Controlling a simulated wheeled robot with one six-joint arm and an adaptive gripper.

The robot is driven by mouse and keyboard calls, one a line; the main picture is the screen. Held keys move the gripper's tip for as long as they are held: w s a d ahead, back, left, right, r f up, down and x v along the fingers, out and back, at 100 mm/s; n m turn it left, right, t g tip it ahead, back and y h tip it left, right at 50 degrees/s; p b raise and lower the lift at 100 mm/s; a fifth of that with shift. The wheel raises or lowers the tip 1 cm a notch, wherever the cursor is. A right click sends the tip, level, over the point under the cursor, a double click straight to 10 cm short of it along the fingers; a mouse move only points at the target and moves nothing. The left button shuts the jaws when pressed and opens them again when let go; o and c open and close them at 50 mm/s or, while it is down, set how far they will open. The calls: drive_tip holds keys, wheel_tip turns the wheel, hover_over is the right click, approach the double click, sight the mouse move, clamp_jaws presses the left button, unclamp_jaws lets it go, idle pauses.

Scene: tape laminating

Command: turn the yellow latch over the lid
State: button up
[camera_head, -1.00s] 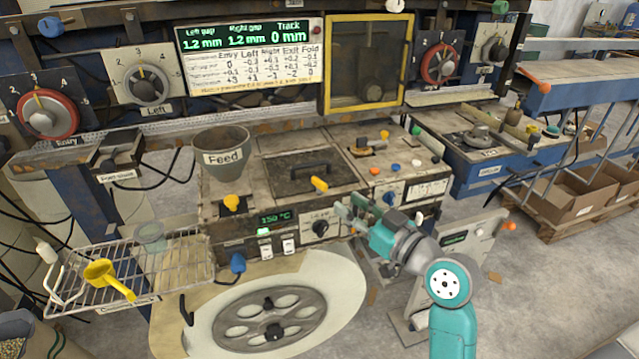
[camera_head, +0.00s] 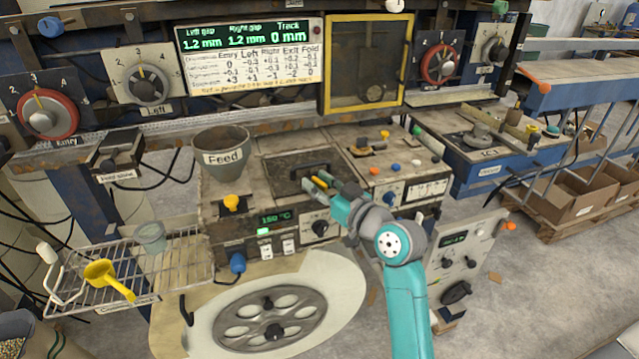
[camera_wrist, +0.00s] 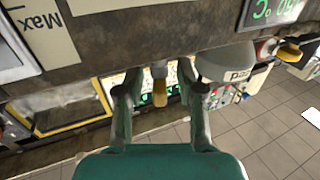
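The yellow latch (camera_head: 320,182) is at the front right edge of the dark lid (camera_head: 283,164) with its black handle. My gripper (camera_head: 317,187) has come in from the right, with its fingers around the latch area. In the wrist view the yellow latch (camera_wrist: 160,92) shows between the two spread fingers of my gripper (camera_wrist: 160,97), with a gap on each side. I cannot tell whether a finger touches it. The fingers partly hide the lid's front right corner in the head view.
The grey Feed funnel (camera_head: 221,152) stands left of the lid, with a yellow knob (camera_head: 231,203) in front of it. The panel right of the lid carries several small coloured knobs. A wire rack (camera_head: 175,270) with a yellow scoop (camera_head: 108,277) is at the left.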

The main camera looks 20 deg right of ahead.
clamp_jaws()
drive_tip(key=shift+h, duration=0.3)
drive_tip(key=shift+m+t+h, duration=0.5)
drive_tip(key=shift+m+h, duration=0.4)
drive_tip(key=shift+h, duration=0.2)
drive_tip(key=shift+m+h, duration=1.3)
drive_tip(key=shift+h, duration=0.7)
unclamp_jaws()
